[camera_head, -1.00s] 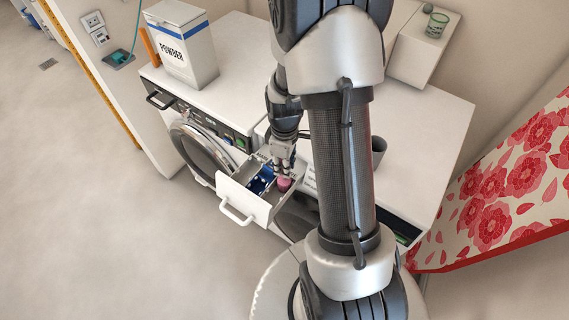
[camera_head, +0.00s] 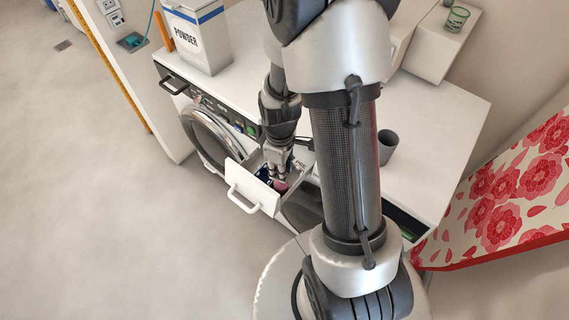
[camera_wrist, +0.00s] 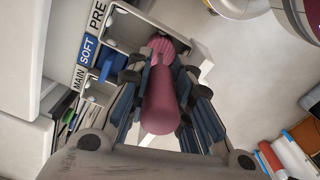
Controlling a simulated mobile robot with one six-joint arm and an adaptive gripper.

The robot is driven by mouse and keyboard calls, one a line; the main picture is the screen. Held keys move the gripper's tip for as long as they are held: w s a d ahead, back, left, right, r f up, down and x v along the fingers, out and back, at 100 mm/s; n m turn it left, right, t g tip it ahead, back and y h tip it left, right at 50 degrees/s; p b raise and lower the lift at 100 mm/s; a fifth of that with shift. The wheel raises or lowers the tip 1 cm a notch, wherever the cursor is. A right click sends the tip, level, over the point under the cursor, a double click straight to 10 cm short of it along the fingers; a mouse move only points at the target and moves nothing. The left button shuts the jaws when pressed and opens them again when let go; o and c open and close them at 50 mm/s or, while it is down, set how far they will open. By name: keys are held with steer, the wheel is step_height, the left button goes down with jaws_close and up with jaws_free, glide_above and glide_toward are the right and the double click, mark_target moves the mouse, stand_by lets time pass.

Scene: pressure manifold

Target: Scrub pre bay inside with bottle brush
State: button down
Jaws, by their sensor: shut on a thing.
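My gripper (camera_wrist: 165,85) is shut on the pink bottle brush (camera_wrist: 160,105). The brush's ridged head (camera_wrist: 160,47) points away from the wrist, over the open dispenser drawer. In the wrist view the drawer has labels PRE (camera_wrist: 97,15), SOFT (camera_wrist: 88,48) and MAIN (camera_wrist: 78,78). The pre bay (camera_wrist: 128,22) is pale, and the brush head overlaps its right end; I cannot tell how deep it reaches. A blue part (camera_wrist: 110,65) sits in the soft bay. In the head view my gripper (camera_head: 279,170) covers much of the drawer (camera_head: 250,187), with a bit of pink showing below it.
The washing machine (camera_head: 205,135) stands behind the drawer, with a powder box (camera_head: 197,40) on its top. A grey cup (camera_head: 387,147) stands on the counter to the right. A flowered red board (camera_head: 510,190) leans at the right.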

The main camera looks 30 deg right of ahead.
steer(key=shift+s+a, duration=0.35)
steer(key=shift+a, duration=0.5)
steer(key=shift+d, duration=0.1)
steer(key=shift+w+d, duration=0.25)
steer(key=shift+d, duration=0.4)
steer(key=shift+w+d, duration=0.25)
steer(key=shift+d, duration=0.35)
steer(key=shift+w+d, duration=0.25)
steer(key=shift+d, duration=0.4)
step_height(320, 180, up, 7)
steer(key=p, duration=0.6)
